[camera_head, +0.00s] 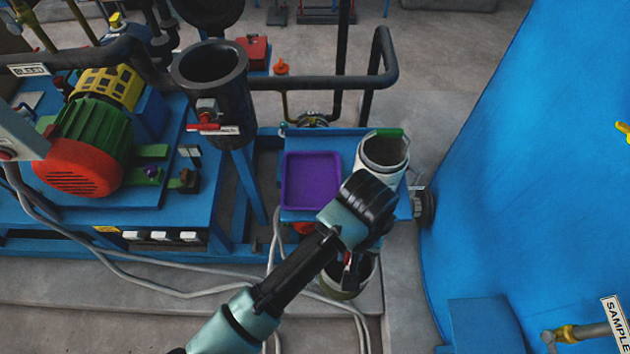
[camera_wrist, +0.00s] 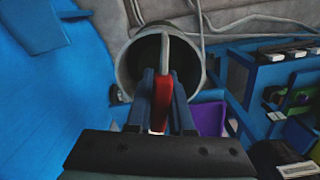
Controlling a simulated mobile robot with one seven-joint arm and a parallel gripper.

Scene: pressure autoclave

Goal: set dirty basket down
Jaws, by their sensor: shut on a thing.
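The dirty basket (camera_head: 347,291) appears as a round, dark-mouthed container with a pale olive wall, below my gripper (camera_head: 349,262) in the head view. The wrist view shows its grey rim (camera_wrist: 125,70), dark inside, a grey bar across the mouth and a red grip (camera_wrist: 162,100). My gripper (camera_wrist: 165,95) is shut on that red grip. The basket is at the front edge of the blue stand, over the grey floor. I cannot tell whether its bottom touches anything. My wrist hides part of it in the head view.
A second pale basket with a green grip (camera_head: 384,152) stands on the blue stand (camera_head: 312,217), beside a purple tray (camera_head: 311,180). A dark open cylinder (camera_head: 213,95) and a motor (camera_head: 90,150) stand left. A large blue vessel (camera_head: 540,190) fills the right. Hoses (camera_head: 150,285) cross the floor.

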